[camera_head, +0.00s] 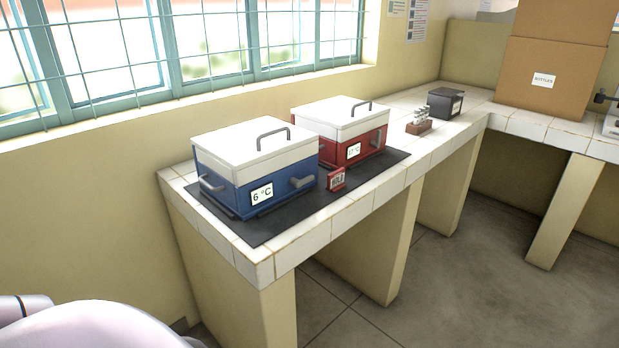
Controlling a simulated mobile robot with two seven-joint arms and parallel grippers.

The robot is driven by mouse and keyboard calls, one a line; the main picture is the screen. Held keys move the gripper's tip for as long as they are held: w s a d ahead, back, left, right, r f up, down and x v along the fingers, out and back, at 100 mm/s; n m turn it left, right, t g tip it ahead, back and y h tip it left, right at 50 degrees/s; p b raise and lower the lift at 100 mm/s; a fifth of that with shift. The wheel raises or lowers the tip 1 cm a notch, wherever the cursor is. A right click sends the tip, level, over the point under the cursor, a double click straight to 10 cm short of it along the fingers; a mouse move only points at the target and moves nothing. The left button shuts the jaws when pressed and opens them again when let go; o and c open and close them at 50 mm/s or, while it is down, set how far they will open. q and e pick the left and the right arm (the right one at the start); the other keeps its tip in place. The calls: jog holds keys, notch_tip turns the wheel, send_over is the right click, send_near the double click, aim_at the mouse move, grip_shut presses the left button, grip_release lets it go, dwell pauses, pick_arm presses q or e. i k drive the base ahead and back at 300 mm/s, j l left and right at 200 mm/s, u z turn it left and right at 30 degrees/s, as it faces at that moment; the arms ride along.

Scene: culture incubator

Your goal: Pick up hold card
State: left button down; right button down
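The hold card (337,179) is a small red card with a pale printed face. It stands upright on the dark mat (262,232), in front of the gap between two cool boxes. The blue box (228,188) with a white lid and a "6 °C" label is to its left. The red box (372,146) with a white lid and its own label is behind it to the right. Both lids are on. Neither gripper is in view; only a white rounded part of mine shows at the lower left, well apart from the card.
The white-tiled counter (404,180) runs back to a corner. A small rack with vials (419,124), a dark grey box (445,102) and a large cardboard box (549,75) stand farther along it. The floor (470,270) in front is clear. A barred window is behind.

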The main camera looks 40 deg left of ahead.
aim_at(335, 180)
jog(key=u, duration=1.1)
